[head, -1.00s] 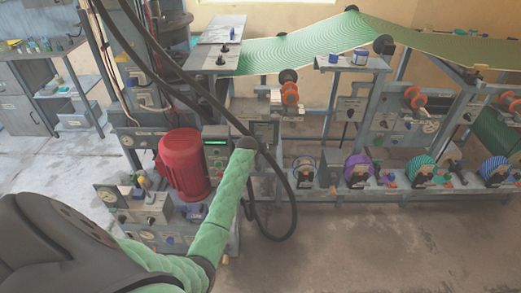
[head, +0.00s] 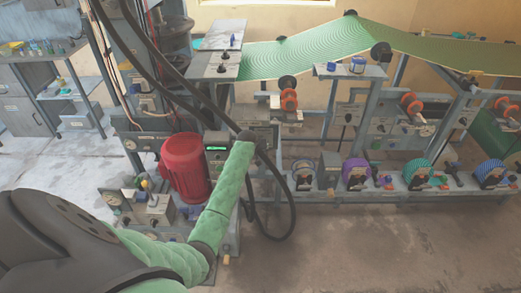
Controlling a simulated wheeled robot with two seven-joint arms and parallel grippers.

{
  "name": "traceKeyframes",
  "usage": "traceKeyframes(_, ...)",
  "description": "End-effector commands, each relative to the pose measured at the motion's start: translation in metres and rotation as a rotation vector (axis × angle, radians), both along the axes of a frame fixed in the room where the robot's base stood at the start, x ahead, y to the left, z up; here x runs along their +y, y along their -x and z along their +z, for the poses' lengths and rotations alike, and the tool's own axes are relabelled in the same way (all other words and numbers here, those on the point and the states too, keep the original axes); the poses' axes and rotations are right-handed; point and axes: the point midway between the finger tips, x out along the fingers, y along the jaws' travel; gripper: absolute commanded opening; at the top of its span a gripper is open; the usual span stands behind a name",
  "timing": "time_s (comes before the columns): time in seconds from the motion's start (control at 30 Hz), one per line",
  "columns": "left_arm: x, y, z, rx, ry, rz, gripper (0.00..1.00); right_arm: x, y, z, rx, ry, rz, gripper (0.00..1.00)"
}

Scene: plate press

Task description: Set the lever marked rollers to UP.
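My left arm, in green padding, reaches from the lower left to the machine. Its dark end (head: 246,136) is in front of a grey control box (head: 262,123) and beside the black hoses. The fingers are hidden behind it, so I cannot see whether they are open or shut, or touching anything. Small levers and knobs sit on several grey boxes, but no label is legible, so I cannot tell which lever is marked rollers. A box with a green-lit display (head: 216,149) is just left of the arm's end. My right gripper is not in view.
A red motor (head: 185,168) stands left of the forearm. Thick black hoses (head: 291,196) loop down around the arm's end. A green patterned sheet (head: 290,52) runs above. Colored wheels (head: 417,172) line the low bench at right. The floor (head: 380,240) in front is clear.

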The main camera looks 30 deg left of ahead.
Motion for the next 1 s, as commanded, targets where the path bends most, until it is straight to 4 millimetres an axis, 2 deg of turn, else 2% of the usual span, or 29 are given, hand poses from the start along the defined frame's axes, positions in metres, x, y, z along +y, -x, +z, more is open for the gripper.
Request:
traceKeyframes(0.57,0.0013,-0.0023,0.0051,-0.007,-0.002,0.001,0.0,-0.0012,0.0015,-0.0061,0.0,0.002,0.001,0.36)
traceKeyframes(0.6,0.0013,-0.0023,0.0051,-0.007,-0.002,0.001,0.32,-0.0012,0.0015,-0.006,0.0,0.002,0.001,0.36)
traceKeyframes(0.7,0.0012,-0.0021,0.0046,-0.006,-0.002,0.001,0.49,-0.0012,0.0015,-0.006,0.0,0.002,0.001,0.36)
traceKeyframes(1.0,0.0005,-0.0003,0.0035,-0.003,-0.001,0.0,0.49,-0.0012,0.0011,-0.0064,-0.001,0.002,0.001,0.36)
